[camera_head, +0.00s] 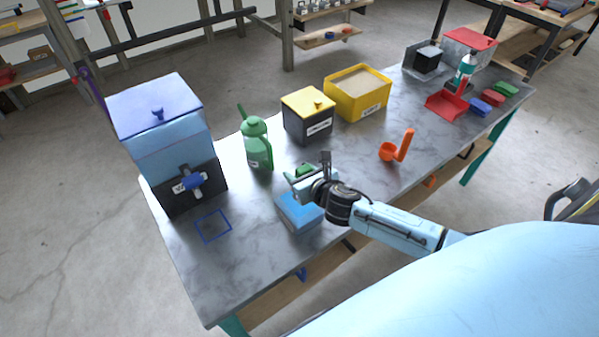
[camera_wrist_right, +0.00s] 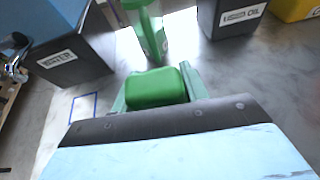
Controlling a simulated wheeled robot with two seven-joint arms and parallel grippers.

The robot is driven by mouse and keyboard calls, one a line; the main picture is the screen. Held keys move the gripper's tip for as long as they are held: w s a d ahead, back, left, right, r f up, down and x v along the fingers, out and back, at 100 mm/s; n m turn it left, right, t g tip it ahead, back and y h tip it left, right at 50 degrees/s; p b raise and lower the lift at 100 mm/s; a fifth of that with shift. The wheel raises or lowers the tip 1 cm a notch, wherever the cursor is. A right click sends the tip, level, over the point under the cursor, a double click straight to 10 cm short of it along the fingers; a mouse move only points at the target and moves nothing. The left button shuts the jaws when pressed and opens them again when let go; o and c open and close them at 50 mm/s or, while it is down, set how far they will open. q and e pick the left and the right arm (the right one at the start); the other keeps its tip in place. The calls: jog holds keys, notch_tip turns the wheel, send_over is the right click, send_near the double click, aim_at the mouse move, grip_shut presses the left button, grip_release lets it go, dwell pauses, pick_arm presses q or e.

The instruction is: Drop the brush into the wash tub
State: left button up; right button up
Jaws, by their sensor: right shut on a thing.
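My right gripper (camera_head: 302,175) is shut on a green block-shaped thing, which I take to be the brush (camera_head: 305,169). In the right wrist view the brush (camera_wrist_right: 156,88) sits between the two fingers (camera_wrist_right: 156,92). The brush appears above the tub; the exact height is hard to tell. My left gripper is not in view.
A blue water dispenser (camera_head: 165,140) stands at the left, beside a blue square outline (camera_head: 213,227). A green can (camera_head: 257,145), black oil box (camera_head: 306,122), yellow sand box (camera_head: 357,98) and orange scoop (camera_head: 397,147) stand behind and right. Several small coloured blocks lie at the far right.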

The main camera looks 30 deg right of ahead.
jog(key=o, duration=1.1)
jog(key=shift+c, duration=0.2)
jog(key=shift+s, duration=0.1)
jog(key=v, duration=1.3)
jog(key=shift+p, duration=0.45)
jog(key=shift+s, duration=0.1)
